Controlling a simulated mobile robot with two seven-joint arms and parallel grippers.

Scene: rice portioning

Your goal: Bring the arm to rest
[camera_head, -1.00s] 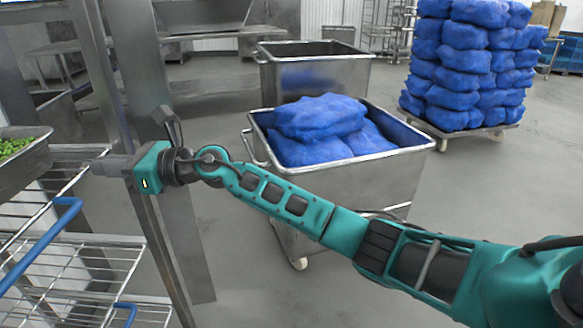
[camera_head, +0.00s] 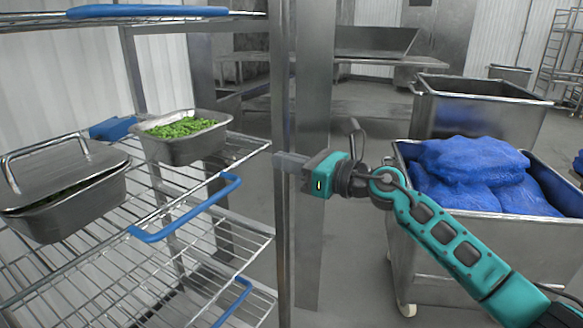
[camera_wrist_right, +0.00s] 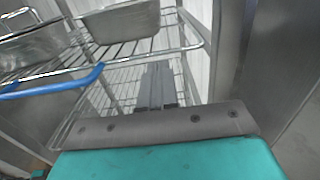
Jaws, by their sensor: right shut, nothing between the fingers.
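My right gripper (camera_head: 280,160) is shut and empty. It points left, in front of the steel post at the right side of the wire rack, a short way right of the rack's shelves. In the right wrist view its closed fingers (camera_wrist_right: 156,86) point towards the rack, with nothing between them. My right arm (camera_head: 440,232) stretches in from the lower right of the head view, in front of a steel bin. My left gripper does not show.
The wire rack (camera_head: 122,253) with blue handles stands at left. It carries an open steel pan (camera_head: 187,151) of green pieces and a lidded steel pan (camera_head: 66,205). A steel bin (camera_head: 425,285) with blue bags (camera_head: 470,165) stands at right, another bin (camera_head: 480,110) behind it.

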